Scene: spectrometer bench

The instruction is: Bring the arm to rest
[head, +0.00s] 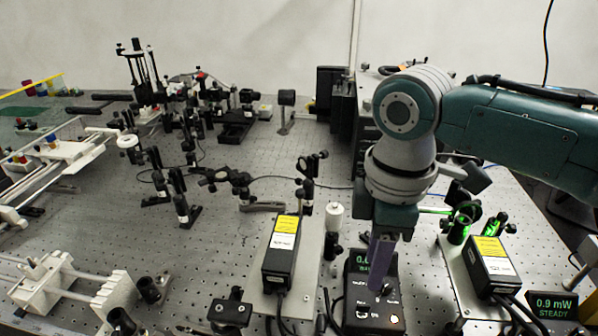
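My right arm comes in from the right and bends down at the wrist. My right gripper (381,262) points down in front of a black control box (362,318) with a green-lit display and knobs. A purple finger-like part covers some of the display. Whether the fingers touch a knob cannot be told. I see the gripper edge-on, so the gap between its fingers does not show. My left gripper is not in view.
A black laser module (281,262) on a plate stands left of the gripper, another (492,266) to the right. A meter (553,308) reads "0.9 mW STEADY". Optics mounts (181,196) crowd the perforated bench (110,240). A dark instrument (335,95) stands at the back.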

